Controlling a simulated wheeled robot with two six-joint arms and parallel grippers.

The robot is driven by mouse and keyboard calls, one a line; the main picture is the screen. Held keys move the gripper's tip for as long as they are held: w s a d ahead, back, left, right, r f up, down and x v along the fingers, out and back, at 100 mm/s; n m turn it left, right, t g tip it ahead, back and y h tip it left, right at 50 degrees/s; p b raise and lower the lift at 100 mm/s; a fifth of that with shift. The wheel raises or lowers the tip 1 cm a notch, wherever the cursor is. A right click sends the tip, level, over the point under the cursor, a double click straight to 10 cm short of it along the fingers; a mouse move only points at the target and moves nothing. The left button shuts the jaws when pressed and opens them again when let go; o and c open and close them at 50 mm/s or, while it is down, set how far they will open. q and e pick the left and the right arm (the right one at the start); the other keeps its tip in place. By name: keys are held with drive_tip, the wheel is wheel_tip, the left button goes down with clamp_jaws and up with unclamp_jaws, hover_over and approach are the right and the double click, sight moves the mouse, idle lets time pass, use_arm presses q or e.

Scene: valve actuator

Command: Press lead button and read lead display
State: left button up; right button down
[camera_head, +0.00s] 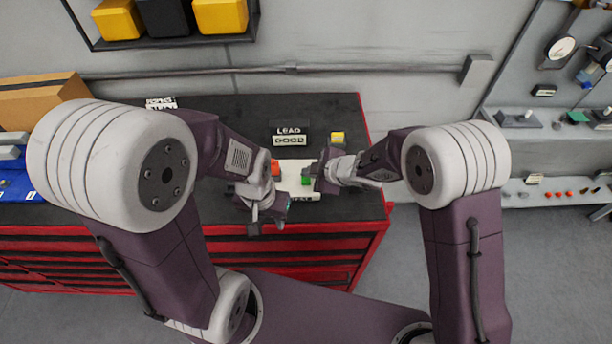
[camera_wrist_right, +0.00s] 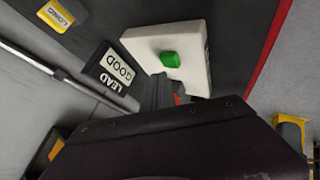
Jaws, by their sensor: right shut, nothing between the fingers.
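The lead display (camera_head: 289,135) is a dark block labelled LEAD, and its light panel reads GOOD. It also shows upside down in the right wrist view (camera_wrist_right: 115,70). A white box (camera_wrist_right: 137,42) with a green button (camera_wrist_right: 170,59) on top is in front of it. The green button also shows in the head view (camera_head: 306,181). My right gripper (camera_head: 319,178) is shut and empty, close beside the green button; I cannot tell whether they touch. My left gripper (camera_head: 266,222) hangs near the bench front, its jaws unclear. An orange-red part (camera_head: 276,168) shows partly behind it.
A yellow block (camera_wrist_right: 56,16) reading LONG stands beside the lead display, on the black top (camera_head: 237,108) of a red tool cabinet (camera_head: 290,250). A cardboard box (camera_head: 40,100) is at the left. A wall rail (camera_head: 350,68) runs behind. The cabinet top's back is mostly clear.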

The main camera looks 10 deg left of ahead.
sight(309, 181)
wheel_tip(309, 181, up, 5)
drive_tip(key=p, duration=0.5)
drive_tip(key=shift+r, duration=0.1)
idle(0.4)
idle(0.4)
